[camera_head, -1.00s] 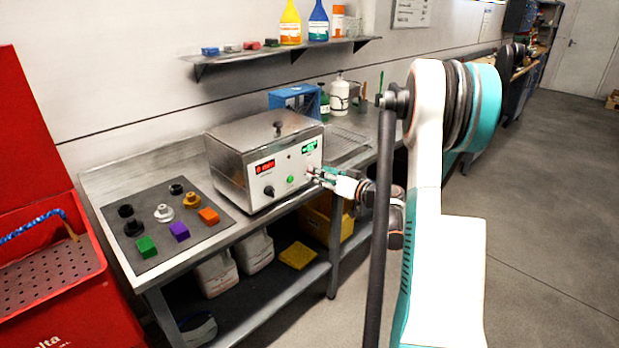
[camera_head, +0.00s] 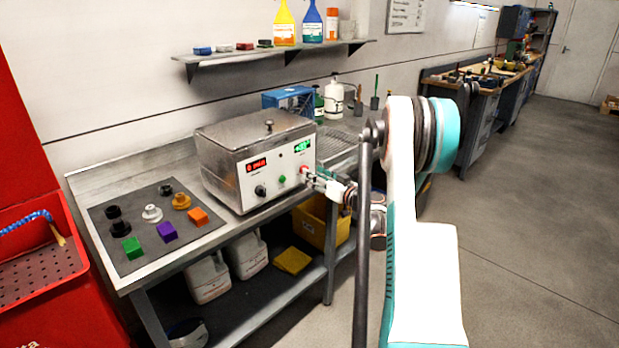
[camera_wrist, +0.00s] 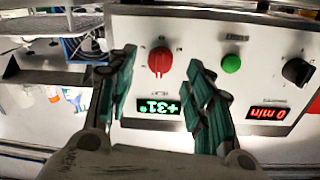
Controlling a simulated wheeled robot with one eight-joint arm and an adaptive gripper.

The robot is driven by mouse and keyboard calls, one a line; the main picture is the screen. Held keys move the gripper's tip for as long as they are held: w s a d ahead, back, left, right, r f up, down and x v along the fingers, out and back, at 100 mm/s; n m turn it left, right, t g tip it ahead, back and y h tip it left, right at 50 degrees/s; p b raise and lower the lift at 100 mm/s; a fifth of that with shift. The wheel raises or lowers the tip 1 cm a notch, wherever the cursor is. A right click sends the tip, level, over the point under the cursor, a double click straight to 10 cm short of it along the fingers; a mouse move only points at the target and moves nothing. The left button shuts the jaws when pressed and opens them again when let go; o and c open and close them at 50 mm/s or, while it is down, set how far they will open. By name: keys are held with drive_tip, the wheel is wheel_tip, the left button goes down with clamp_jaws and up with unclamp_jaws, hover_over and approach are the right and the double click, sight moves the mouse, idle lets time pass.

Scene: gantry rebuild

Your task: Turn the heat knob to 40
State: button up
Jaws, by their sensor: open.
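A metal heating box (camera_head: 215,165) stands on the steel bench, its white front panel facing me. My gripper (camera_wrist: 160,58) is open, with one finger to the left and one to the right of the red knob. I cannot tell whether either finger touches it. In the head view my gripper (camera_head: 318,181) is at the right of the panel and partly hides the knob.
A green button (camera_wrist: 231,63), a black knob (camera_wrist: 297,71) and a red display (camera_wrist: 268,113) reading 0 min share the panel. A dark mat (camera_head: 130,255) with loose knobs and coloured blocks lies left of the box.

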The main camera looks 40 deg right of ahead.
drive_tip(key=shift+w+b, duration=0.35)
drive_tip(key=shift+w, duration=1.35)
drive_tip(key=c, duration=1.1)
